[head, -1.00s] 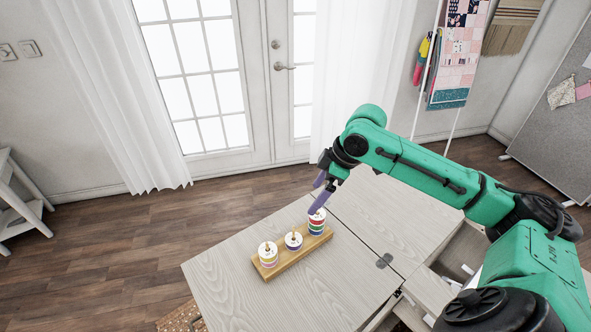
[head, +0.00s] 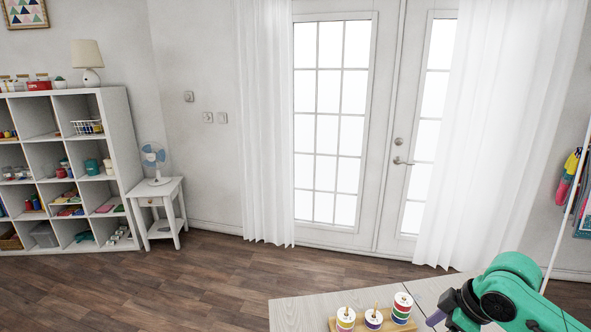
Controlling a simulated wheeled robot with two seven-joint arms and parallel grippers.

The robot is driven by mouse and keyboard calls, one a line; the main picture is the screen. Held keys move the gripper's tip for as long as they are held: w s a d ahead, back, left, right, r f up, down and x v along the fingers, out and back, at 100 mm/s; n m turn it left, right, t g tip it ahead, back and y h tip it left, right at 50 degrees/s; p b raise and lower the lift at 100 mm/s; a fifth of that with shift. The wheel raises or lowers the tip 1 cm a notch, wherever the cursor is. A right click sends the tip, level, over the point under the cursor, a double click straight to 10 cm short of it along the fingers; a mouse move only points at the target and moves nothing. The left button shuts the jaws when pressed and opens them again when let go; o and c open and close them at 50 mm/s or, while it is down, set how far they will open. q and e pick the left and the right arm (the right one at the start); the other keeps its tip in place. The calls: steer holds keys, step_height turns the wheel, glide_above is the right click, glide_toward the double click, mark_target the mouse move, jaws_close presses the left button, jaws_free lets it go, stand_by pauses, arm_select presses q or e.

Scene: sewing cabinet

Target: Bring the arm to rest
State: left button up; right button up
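My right arm comes in from the lower right, with its green elbow and dark wrist in view. A purple finger of my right gripper (head: 436,318) shows near the bottom edge, beside the spool stand. The picture edge cuts off the fingertips, so I cannot tell whether they are open. The gripper looks apart from the tall spool. My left gripper is not in view.
A white cubby shelf (head: 117,125) stands at the left. A small white side table (head: 157,187) beside it holds a fan (head: 155,160). Glazed doors (head: 385,140) with white curtains fill the back. The wooden floor (head: 215,275) left of the cabinet is clear.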

steer(key=s+a+f+m+t, duration=0.1)
steer(key=s+a+f, duration=0.25)
steer(key=f, duration=0.25)
steer(key=s+a+f+m, duration=0.2)
steer(key=a+f, duration=0.3)
steer(key=s+d+f+m+h, duration=0.3)
steer(key=s+d+f+m, duration=0.15)
steer(key=s, duration=0.45)
step_height(320, 180, down, 22)
steer(key=s+g, duration=0.2)
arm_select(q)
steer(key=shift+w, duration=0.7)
arm_select(e)
steer(key=s+d+f, duration=0.2)
steer(key=s+f, duration=1.2)
steer(key=s, duration=0.2)
steer(key=shift+s+d+g, duration=0.3)
steer(key=shift+s+g, duration=0.05)
steer(key=shift+g, duration=0.05)
